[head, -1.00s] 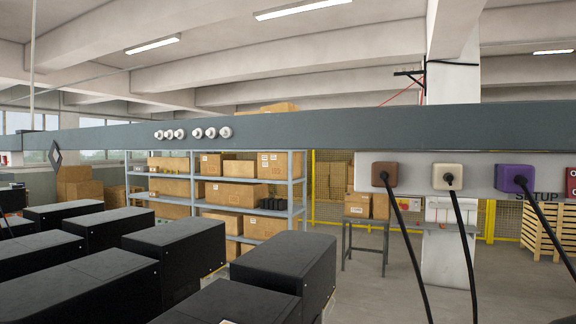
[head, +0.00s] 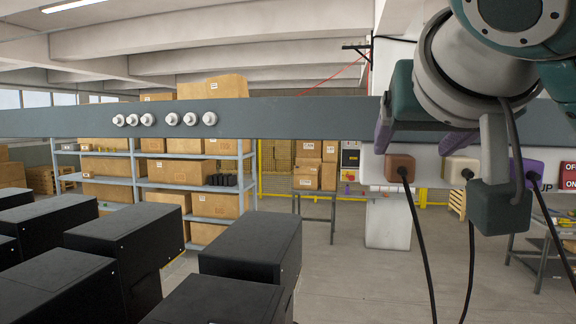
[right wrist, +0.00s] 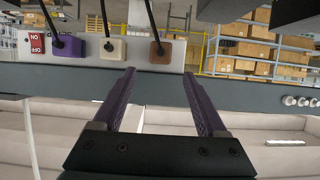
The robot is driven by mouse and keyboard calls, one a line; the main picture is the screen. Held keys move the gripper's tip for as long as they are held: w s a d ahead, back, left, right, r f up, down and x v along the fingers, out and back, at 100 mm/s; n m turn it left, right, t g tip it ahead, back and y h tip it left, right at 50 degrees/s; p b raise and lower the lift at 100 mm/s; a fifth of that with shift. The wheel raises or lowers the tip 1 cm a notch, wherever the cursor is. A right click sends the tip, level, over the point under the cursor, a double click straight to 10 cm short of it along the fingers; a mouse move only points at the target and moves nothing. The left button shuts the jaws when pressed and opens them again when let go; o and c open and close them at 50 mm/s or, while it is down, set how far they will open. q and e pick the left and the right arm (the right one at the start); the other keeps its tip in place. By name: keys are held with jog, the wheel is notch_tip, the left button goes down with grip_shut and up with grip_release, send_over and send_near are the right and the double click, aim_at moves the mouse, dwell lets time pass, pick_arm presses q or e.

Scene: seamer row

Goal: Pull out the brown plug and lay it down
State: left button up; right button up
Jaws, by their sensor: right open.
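The brown plug (head: 400,167) sits in the pale panel on the grey beam, with a black cable hanging from it. It also shows in the right wrist view (right wrist: 160,51), upside down, just beyond the gap between my fingertips. My right gripper (head: 418,140) is open and empty, its purple fingers in front of the beam and close above the brown plug in the head view. In the right wrist view the two fingers (right wrist: 157,73) stand apart and do not touch the plug. My left gripper is not in view.
A cream plug (head: 459,170) and a purple plug (head: 527,172) sit to the right, partly behind my arm; their cables hang down. Black machine housings (head: 252,250) stand lower left. White knobs (head: 172,119) line the beam.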

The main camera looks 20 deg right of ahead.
aim_at(403, 163)
jog(key=shift+w+f, duration=0.1)
jog(key=b+x, duration=0.1)
jog(key=x, duration=0.6)
jog(key=shift+f+b, duration=0.2)
jog(key=shift+b, duration=0.1)
jog(key=shift+x, duration=0.85)
jog(key=shift+r, duration=0.15)
jog(key=c, duration=0.6)
grip_shut()
